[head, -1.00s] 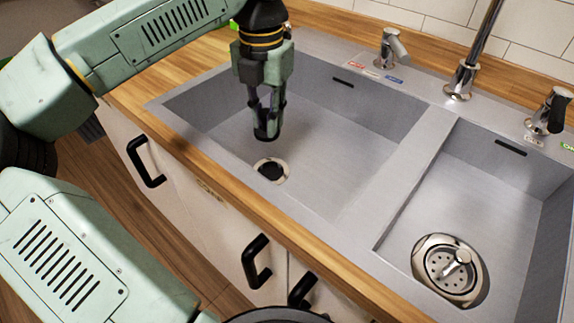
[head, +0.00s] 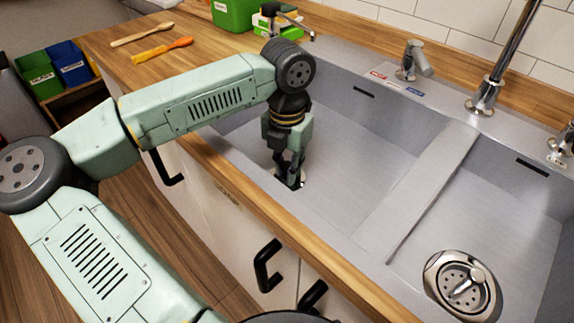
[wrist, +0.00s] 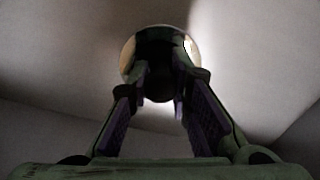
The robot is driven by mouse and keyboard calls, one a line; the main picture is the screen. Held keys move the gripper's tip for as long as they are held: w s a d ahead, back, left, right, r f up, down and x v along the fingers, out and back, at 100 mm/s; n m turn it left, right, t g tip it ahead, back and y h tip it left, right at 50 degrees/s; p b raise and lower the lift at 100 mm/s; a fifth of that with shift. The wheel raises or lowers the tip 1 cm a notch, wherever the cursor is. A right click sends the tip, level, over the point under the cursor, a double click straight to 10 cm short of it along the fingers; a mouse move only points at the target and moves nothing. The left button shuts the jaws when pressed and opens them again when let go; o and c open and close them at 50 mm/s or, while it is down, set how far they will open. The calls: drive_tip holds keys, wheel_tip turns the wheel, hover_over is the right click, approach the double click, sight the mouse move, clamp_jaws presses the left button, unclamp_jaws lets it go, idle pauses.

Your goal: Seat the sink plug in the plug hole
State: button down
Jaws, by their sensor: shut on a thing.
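My gripper (head: 289,172) points straight down into the left basin, with its fingertips at the plug hole (head: 302,183). It is shut on the sink plug (wrist: 158,88), a dark round thing mostly hidden by the fingers. In the wrist view the bright metal rim of the plug hole (wrist: 127,56) shows around the dark plug and fingertips. The plug is at or just above the hole; I cannot tell whether it sits down in it.
The right basin has a metal strainer drain (head: 461,287). A divider (head: 420,190) stands between the basins. Taps (head: 412,60) line the back ledge. The wooden counter (head: 250,195) runs along the front, and a green box (head: 233,14) stands at the back left.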

sight(287, 165)
drive_tip(key=shift+f, duration=0.15)
drive_tip(key=c, duration=1.9)
unclamp_jaws()
drive_tip(key=shift+c, duration=0.2)
drive_tip(key=o, duration=0.5)
drive_tip(key=shift+c, duration=0.2)
wheel_tip(287, 165, up, 12)
drive_tip(key=b, duration=0.1)
drive_tip(key=shift+r, duration=0.2)
